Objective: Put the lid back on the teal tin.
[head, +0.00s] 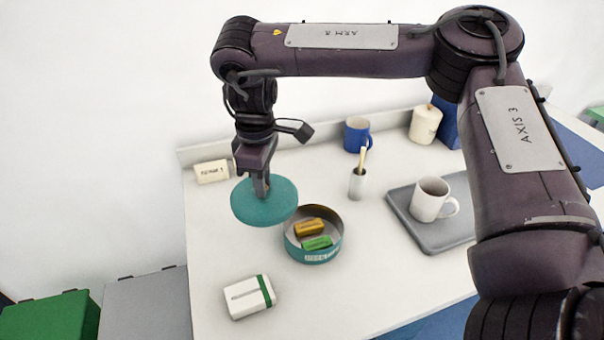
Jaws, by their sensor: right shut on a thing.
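The teal tin (314,257) stands open on the white table. It is round, with a dark inside, and holds a yellow-brown block (309,227) and a green block (317,243). My right gripper (261,192) points down and is shut on the teal lid (264,213). The lid is a round disc, held up and left of the tin in the picture and apart from its opening. The fingertips and the spot where they grip the lid are partly hidden. My left gripper is not in view.
A white box with a green band (249,296) lies in front. A small cup with a stick (358,184) stands behind the tin. A grey tray (400,207) with a white mug (430,199) is at right. A blue mug (357,134) and a cream canister (424,125) stand at the back.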

